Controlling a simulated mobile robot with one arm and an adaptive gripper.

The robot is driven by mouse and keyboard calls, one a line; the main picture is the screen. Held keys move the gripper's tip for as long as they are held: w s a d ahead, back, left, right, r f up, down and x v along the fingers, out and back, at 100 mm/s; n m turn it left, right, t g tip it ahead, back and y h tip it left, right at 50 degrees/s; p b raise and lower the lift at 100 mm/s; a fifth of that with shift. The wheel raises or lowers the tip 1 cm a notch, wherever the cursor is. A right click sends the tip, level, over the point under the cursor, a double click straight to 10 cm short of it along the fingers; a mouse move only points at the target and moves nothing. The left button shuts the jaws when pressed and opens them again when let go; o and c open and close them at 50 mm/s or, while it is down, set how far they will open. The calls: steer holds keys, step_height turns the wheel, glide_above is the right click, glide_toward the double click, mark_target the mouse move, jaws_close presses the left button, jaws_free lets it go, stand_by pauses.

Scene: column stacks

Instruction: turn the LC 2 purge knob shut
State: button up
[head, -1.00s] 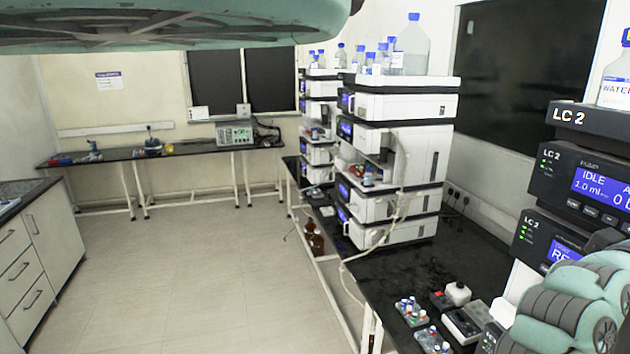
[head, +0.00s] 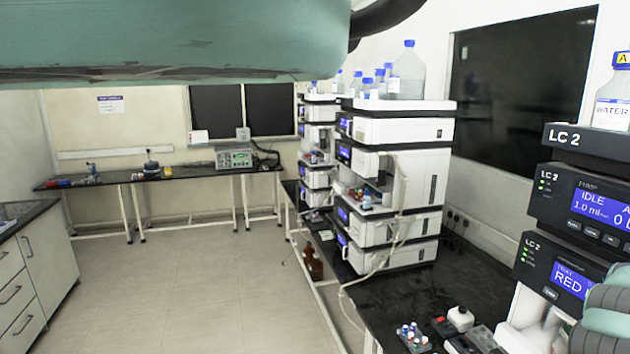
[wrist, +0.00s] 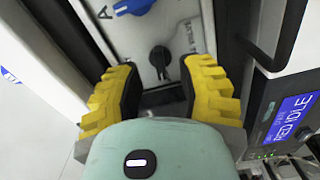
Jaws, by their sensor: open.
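In the wrist view a black knob (wrist: 159,58) sits on a pale panel, framed by my gripper (wrist: 162,74). The gripper's two yellow fingers are apart, one on each side of the knob, and nothing is held between them. I cannot tell how far the fingertips are from the panel. No label naming the purge knob is readable here. In the head view the LC 2 stack (head: 560,200) stands at the right edge, with its lower part partly hidden by my arm. The gripper is not visible there.
A blue-lit display (wrist: 292,117) on a dark module is at the right of the wrist view, close to the right finger. A water bottle (head: 612,100) stands on the LC 2 stack. Small vials (head: 413,336) are on the black bench. The floor at left is clear.

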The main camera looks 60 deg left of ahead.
steer(key=shift+p+x, duration=0.45)
steer(key=shift+x, duration=0.6)
steer(key=shift+o, duration=0.3)
jaws_close()
